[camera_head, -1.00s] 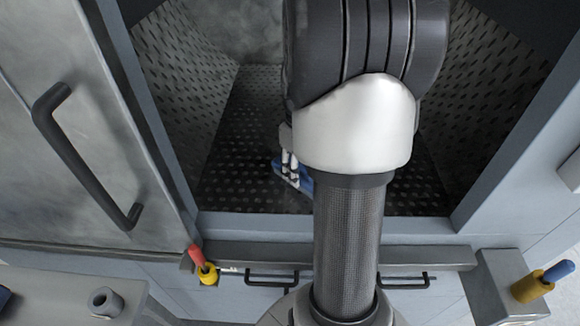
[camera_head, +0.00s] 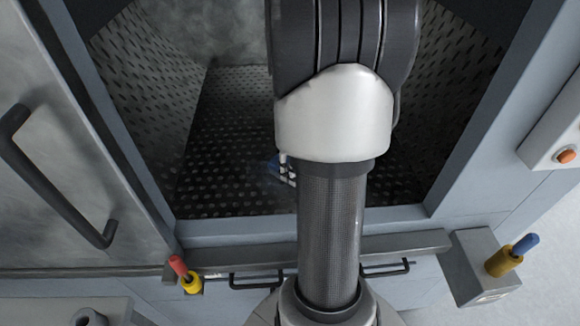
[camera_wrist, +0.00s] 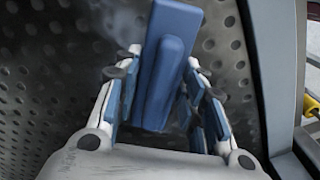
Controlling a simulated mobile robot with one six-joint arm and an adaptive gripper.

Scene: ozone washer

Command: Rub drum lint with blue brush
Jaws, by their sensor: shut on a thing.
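My gripper (camera_wrist: 160,80) is shut on the blue brush (camera_wrist: 178,40), which stands up between its fingers in the wrist view. In the camera_head view the brush (camera_head: 274,167) is a small blue shape low inside the drum (camera_head: 225,140), partly hidden by my gripper (camera_head: 286,172) and arm. The drum has dark perforated walls and floor. A hazy grey patch (camera_wrist: 124,22) shows on the perforated surface beside the brush; I cannot tell whether it is lint. Contact between brush and drum surface is not clear.
The opening's grey-blue frame (camera_head: 240,228) borders the drum in front. An open door with a black handle (camera_head: 60,185) is at left. A red-and-yellow knob (camera_head: 184,275) and a blue-and-yellow one (camera_head: 512,255) flank the front. Free room lies inside the drum left of my arm.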

